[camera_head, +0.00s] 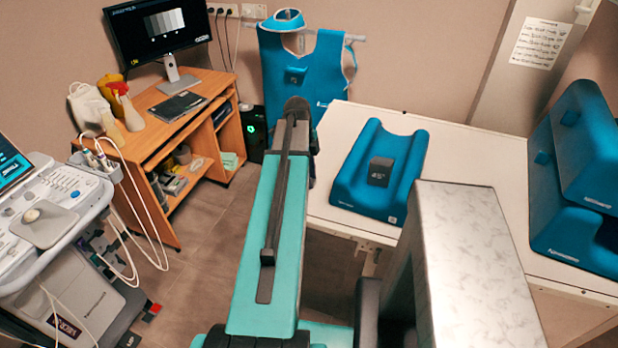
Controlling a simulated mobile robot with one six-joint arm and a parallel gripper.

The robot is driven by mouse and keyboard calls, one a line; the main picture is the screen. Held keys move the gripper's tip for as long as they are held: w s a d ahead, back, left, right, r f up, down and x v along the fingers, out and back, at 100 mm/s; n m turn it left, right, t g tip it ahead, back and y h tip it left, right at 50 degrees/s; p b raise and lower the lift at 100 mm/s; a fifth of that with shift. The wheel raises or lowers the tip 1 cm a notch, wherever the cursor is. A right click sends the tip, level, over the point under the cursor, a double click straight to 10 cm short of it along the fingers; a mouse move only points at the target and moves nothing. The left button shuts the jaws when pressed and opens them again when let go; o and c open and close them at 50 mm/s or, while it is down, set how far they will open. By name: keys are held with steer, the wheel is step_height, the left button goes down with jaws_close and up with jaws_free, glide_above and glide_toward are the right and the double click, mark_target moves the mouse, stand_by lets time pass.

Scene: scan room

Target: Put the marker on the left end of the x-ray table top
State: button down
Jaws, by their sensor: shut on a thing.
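The white table top (386,118) runs from the centre to the right, and I take it to be the x-ray table top. A blue padded cradle (348,183) lies on its left part, with a small dark grey block (380,172) in the hollow. My teal arm link rises through the middle of the view, just left of the table's left edge, and hides part of that edge. My gripper is not in view. I cannot make out a marker anywhere.
Large blue cushions (562,175) stand at the table's right. A marbled-top block (475,265) rises in front of the table. A wooden desk (143,138) with a monitor (160,32) stands at the back left, an ultrasound cart (80,210) at the left. A blue apron (310,75) hangs behind.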

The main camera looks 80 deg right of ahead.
steer(key=shift+f, duration=0.3)
steer(key=c, duration=1.4)
jaws_free()
steer(key=shift+r, duration=0.25)
step_height(320, 180, up, 12)
steer(key=w+b, duration=0.1)
steer(key=b, duration=0.2)
steer(key=shift+w+d, duration=0.15)
steer(key=shift+w, duration=0.25)
steer(key=shift+f, duration=0.15)
